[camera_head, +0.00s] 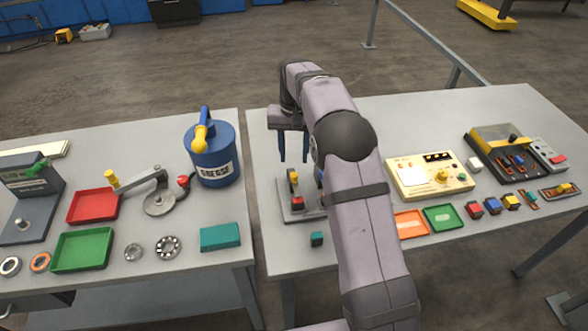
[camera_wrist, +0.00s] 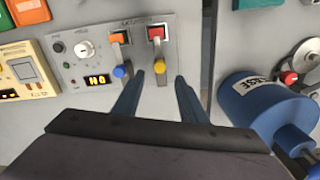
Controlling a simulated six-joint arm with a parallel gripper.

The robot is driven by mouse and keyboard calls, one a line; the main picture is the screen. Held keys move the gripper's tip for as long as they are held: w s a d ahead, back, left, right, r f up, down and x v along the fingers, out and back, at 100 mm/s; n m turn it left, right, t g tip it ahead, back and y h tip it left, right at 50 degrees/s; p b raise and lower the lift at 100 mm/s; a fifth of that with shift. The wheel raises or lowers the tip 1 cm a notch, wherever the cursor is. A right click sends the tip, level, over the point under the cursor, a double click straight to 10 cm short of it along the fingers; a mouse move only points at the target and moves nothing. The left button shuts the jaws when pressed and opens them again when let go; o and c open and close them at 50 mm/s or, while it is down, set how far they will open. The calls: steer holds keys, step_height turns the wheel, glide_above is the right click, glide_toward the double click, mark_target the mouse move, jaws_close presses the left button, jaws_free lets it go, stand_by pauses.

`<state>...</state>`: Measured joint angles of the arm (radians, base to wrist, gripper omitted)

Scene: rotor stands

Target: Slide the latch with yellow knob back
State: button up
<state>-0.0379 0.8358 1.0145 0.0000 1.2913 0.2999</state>
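The latch with the yellow knob (camera_wrist: 159,66) is on a grey panel (camera_wrist: 72,72) in the wrist view, with a red block (camera_wrist: 156,33) at its far end. The yellow knob (camera_head: 293,176) and red block (camera_head: 297,202) also show in the head view. My gripper (camera_wrist: 158,79) is open and empty, its two blue fingers on either side of the knob's line in the wrist view. In the head view, my gripper (camera_head: 294,160) is over the panel, near the knob. I cannot tell whether it touches. My arm hides the panel's right part there.
A second latch with a blue knob (camera_wrist: 120,71) and an orange block (camera_wrist: 119,38) sits beside it. A white dial (camera_wrist: 86,50) and a lit display (camera_wrist: 97,80) are on the same panel. A blue grease can (camera_head: 212,155) stands on the left table.

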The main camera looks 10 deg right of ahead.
mark_target(294, 175)
steer(key=shift+f+p, duration=1.4)
steer(key=shift+f, duration=2.25)
steer(key=shift+c, duration=0.5)
jaws_close()
